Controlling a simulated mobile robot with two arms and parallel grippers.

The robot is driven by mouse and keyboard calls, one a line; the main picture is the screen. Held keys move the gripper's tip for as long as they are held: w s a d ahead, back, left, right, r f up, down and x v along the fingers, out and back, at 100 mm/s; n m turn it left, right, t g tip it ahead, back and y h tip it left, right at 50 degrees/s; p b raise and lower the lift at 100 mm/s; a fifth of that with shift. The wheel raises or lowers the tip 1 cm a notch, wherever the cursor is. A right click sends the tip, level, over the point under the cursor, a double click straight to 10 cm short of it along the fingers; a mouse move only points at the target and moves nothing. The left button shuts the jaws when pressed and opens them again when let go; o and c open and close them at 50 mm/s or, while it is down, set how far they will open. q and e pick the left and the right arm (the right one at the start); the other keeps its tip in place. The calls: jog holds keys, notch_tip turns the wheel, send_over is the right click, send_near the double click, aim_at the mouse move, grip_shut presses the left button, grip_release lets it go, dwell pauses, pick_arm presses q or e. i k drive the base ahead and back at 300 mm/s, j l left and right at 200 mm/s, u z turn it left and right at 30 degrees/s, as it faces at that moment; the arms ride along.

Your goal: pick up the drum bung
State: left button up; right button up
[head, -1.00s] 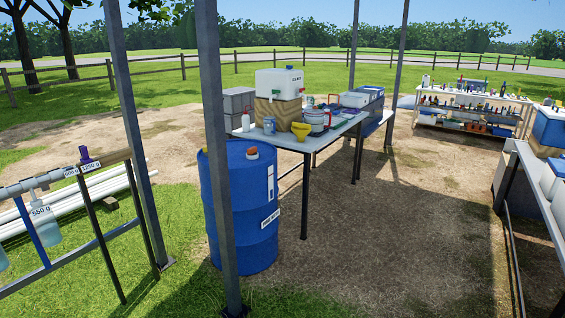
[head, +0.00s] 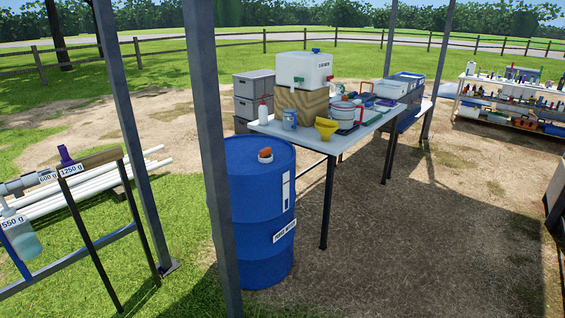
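A blue drum (head: 262,215) stands upright on the ground near the middle of the head view, partly behind a grey post. An orange bung (head: 265,154) sits on the drum's top. Whether it is seated in the opening or resting loose I cannot tell. Neither of my grippers is in the view.
The grey post (head: 207,140) stands just in front of the drum's left side. A table (head: 345,140) with a white container (head: 304,70), a yellow funnel (head: 326,128) and other items is behind it. A rack with labelled weights (head: 92,160) is at left. Bare ground at right is clear.

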aim_at(266, 153)
jog(key=i+l+u, duration=0.2)
jog(key=i, duration=0.15)
jog(key=i+l+u, duration=0.2)
jog(key=i+l, duration=1.2)
